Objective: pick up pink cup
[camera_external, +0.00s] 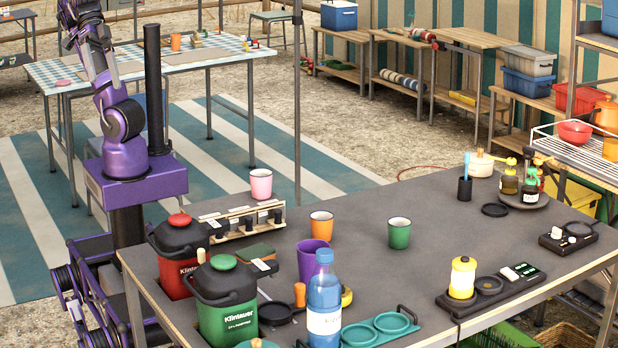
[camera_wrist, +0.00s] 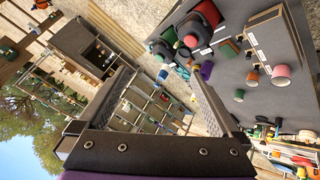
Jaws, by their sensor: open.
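The pink cup (camera_external: 261,184) stands upright on the dark grey table, at its far left, behind a small wooden rack of dark knobs. It also shows small at the right of the wrist view (camera_wrist: 281,76). My gripper (camera_wrist: 160,80) is open and empty, its two fingers spread wide in the wrist view. The pink cup lies outside the fingers, beyond the right one. In the external view my arm is folded up at the upper left, far from the cup, and I cannot make out the fingertips there.
The dark table (camera_external: 450,225) also holds an orange cup (camera_external: 321,226), a green cup (camera_external: 399,233), a purple cup (camera_external: 312,259), a blue bottle (camera_external: 324,305) and two lidded containers, red (camera_external: 178,262) and green (camera_external: 226,305). The knob rack (camera_external: 236,224) is close to the pink cup.

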